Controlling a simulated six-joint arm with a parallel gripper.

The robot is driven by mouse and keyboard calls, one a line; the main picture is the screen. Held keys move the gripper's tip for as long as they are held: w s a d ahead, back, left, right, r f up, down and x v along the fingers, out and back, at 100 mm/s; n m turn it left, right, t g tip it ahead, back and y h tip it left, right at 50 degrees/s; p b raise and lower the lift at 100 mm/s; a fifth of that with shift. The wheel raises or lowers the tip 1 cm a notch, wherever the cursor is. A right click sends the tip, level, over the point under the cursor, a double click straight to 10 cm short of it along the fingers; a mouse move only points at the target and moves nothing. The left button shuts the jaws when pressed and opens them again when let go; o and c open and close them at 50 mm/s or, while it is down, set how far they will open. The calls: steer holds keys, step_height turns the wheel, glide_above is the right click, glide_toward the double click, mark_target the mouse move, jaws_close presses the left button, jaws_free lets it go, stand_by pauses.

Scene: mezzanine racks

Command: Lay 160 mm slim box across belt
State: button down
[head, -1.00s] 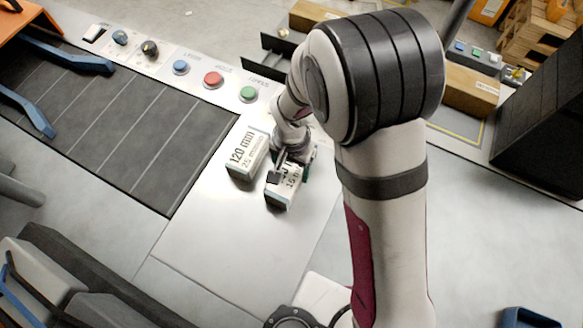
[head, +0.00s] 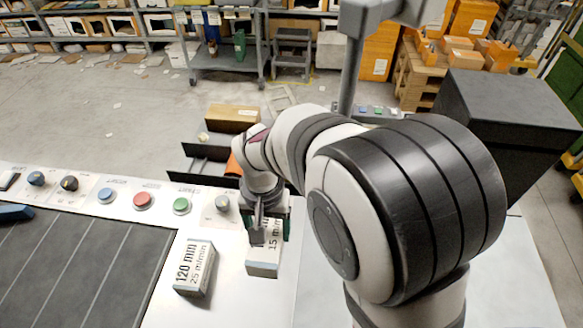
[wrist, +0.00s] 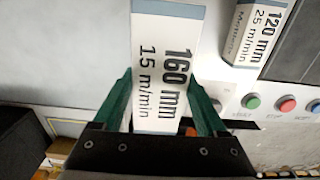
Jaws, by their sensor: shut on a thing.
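The 160 mm slim box (head: 264,262) is white with a pale blue edge and black print. My gripper (head: 265,226) is shut on it from above, partly covering its label. In the wrist view, the box (wrist: 160,45) shows "160 mm 15 m/min" and sits between the green fingers of my gripper (wrist: 163,95). I cannot tell whether its underside touches the pale table. The dark belt (head: 75,265), with pale cross lines, lies to the left.
A 120 mm box (head: 195,268) stands between the held box and the belt; it also shows in the wrist view (wrist: 258,32). A panel with red (head: 142,201) and green (head: 181,206) buttons runs behind. A black bin (head: 505,120) stands at right.

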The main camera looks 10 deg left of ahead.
steer(key=a, duration=0.6)
steer(key=s+a+f, duration=0.1)
steer(key=a, duration=0.6)
steer(key=s+a+f, duration=0.1)
steer(key=a, duration=0.6)
steer(key=s+a+f, duration=0.3)
steer(key=s+a, duration=0.6)
steer(key=a, duration=0.3)
steer(key=shift+f, duration=2.65)
steer(key=shift+f, duration=0.4)
jaws_free()
step_height(320, 180, up, 16)
